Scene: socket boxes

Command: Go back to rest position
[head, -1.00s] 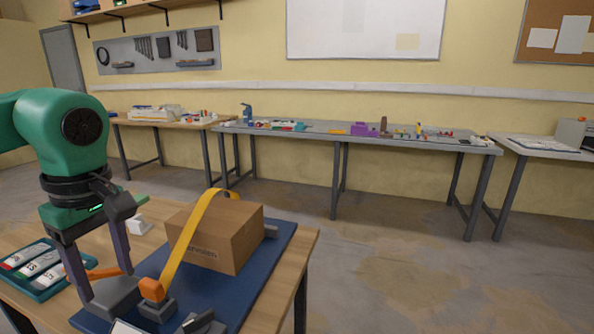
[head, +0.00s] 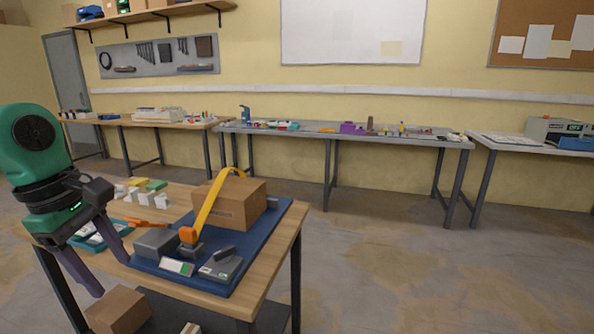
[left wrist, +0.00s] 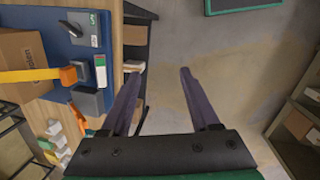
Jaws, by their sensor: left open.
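My left gripper (head: 114,277) is open and empty at the left of the head view, near the left front edge of the wooden table (head: 262,272). In the left wrist view its two dark fingers (left wrist: 159,72) stand apart with only floor between them. A cardboard box (head: 240,205) with a yellow strap (head: 208,207) over it sits on a blue mat (head: 270,236). The strap's orange end (head: 188,235) is at a grey block. My right gripper is in neither view.
Grey blocks (head: 156,241) and a labelled grey device (head: 221,264) lie on the mat. A teal tray (head: 84,238) and white pieces (head: 146,198) are to the left. Another cardboard box (head: 118,310) sits below the tabletop. Floor right of the table is clear.

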